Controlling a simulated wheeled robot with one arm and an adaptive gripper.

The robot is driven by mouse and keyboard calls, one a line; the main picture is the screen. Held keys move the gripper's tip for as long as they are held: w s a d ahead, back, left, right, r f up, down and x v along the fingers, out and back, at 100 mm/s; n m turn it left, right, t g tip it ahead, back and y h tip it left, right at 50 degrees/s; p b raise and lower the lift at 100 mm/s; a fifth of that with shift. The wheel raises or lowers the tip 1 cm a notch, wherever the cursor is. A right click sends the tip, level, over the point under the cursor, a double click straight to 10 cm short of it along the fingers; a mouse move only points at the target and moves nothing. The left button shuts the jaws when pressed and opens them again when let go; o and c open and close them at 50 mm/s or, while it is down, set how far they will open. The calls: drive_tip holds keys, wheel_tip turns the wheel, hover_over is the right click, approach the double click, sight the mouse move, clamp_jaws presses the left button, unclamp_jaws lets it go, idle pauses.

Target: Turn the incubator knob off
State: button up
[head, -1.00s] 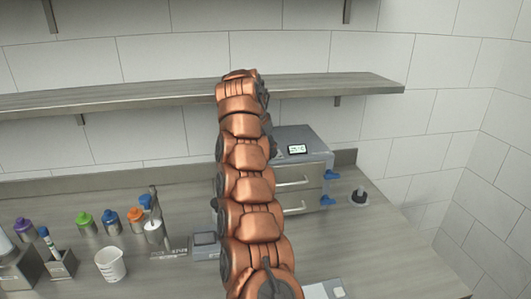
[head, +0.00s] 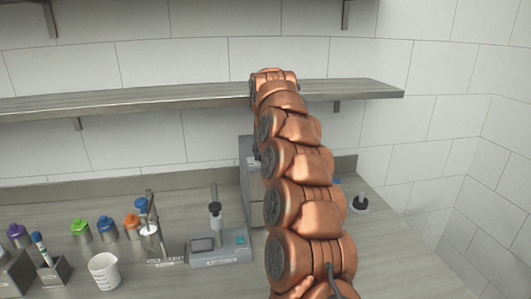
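The incubator appears to be the grey metal box (head: 246,190) at the back of the bench, against the wall. My copper-coloured arm stands in front of it and hides nearly all of its front. Only its left side and a bit of its top show. A small blue piece (head: 337,182), likely one of its knobs, shows just right of my arm. Which way the knob is turned cannot be seen. My gripper is hidden behind my arm, so its opening and any contact with the knob do not show.
A small meter (head: 220,250) with a probe stands left of my arm. A white beaker (head: 104,270) and several coloured-cap bottles stand farther left. A dark-based item (head: 358,203) stands at the right.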

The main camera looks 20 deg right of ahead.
drive_tip(key=shift+n+y+p, duration=0.4)
drive_tip(key=shift+n+y, duration=0.1)
drive_tip(key=shift+n, duration=0.5)
drive_tip(key=o, duration=1.2)
drive_tip(key=shift+c, duration=0.2)
drive_tip(key=v, duration=1.2)
drive_tip(key=shift+s, duration=0.1)
